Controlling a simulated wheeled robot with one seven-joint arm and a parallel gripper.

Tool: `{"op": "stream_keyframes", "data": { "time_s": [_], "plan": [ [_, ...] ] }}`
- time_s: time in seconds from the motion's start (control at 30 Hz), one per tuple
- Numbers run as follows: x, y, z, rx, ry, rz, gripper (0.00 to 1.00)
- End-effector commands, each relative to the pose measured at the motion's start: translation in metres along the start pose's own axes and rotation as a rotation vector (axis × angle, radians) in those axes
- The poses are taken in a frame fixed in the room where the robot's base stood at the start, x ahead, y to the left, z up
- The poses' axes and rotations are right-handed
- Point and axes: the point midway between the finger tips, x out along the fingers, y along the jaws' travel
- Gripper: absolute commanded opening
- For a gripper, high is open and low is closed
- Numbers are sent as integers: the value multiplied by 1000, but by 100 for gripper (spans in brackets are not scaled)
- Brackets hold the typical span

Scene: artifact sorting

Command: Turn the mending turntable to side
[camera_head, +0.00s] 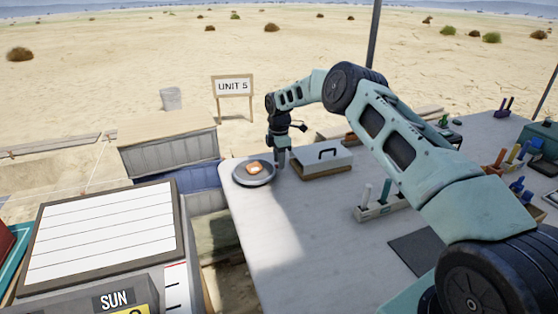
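The mending turntable (246,181) is a low round grey disc near the far left corner of the white table. An orange-brown piece with a pale middle (255,169) lies on it. My gripper (281,163) points down at the turntable's right edge, close to the rim. I cannot tell whether it touches the rim. Its fingers are small and dark here, so whether they are open or shut does not show. Any side marking on the turntable is too small to read.
A lidded box with a black handle (322,166) stands just right of my gripper. A rack with upright tools (381,207) is farther right. The table's (290,245) left front part is clear.

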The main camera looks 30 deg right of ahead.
Motion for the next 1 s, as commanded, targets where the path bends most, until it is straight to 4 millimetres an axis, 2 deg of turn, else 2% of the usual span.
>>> {"op": "stream_keyframes", "data": {
  "time_s": [0.17, 0.5, 0.7, 0.8, 1.0],
  "plan": [
    [-30, 1, 0, 0, -1, 4, 35],
    [-110, 1, 0, -1, -1, 5, 35],
    [-148, 1, 0, 0, 1, 4, 35],
    [-160, 1, 0, 0, 0, 3, 35],
    [-169, 0, 0, 0, 0, 1, 35]
  ]
}}
